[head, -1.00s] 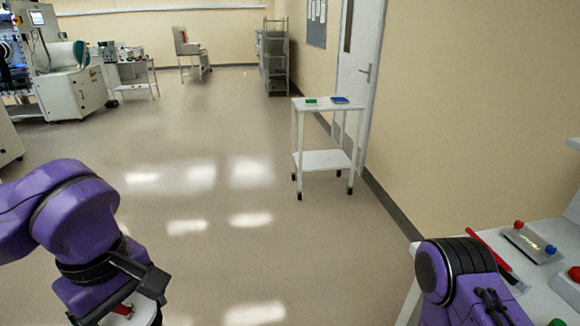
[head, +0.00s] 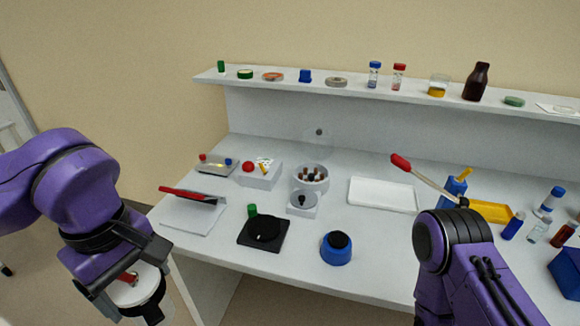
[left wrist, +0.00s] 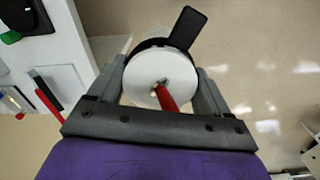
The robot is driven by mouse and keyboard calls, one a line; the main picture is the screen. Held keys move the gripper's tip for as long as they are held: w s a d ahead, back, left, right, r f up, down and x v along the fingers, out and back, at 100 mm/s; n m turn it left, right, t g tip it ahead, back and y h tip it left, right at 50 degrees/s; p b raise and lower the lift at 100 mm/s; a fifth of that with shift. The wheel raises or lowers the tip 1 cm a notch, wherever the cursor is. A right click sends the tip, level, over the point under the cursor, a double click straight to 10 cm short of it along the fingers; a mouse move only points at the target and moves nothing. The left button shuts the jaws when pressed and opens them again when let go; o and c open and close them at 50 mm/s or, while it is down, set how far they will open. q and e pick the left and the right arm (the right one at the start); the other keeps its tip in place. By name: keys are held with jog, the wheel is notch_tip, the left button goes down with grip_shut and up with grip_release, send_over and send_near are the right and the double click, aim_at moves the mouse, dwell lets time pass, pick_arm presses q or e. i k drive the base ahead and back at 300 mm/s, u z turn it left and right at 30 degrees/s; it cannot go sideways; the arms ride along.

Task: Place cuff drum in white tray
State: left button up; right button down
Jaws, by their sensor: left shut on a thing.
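The cuff drum (head: 137,291) is a white round body with a black band and a red piece on its end. My left gripper (head: 128,286) is shut on it and holds it in the air left of the bench's front left corner. In the left wrist view the drum (left wrist: 146,80) sits between the two grey fingers of my left gripper (left wrist: 161,78), with a black tab sticking out at its far side. The white tray (head: 383,196) lies empty on the bench, right of centre.
The white bench (head: 290,262) carries a black plate (head: 264,234), a blue round pot (head: 336,249), a tube rotor (head: 310,177) and a red-handled dropper (head: 420,178) near the tray. A yellow tray (head: 491,211) is at right. A shelf (head: 350,87) with bottles runs behind.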

aim_at(382, 198)
jog(key=z, duration=1.2)
jog(key=i, duration=1)
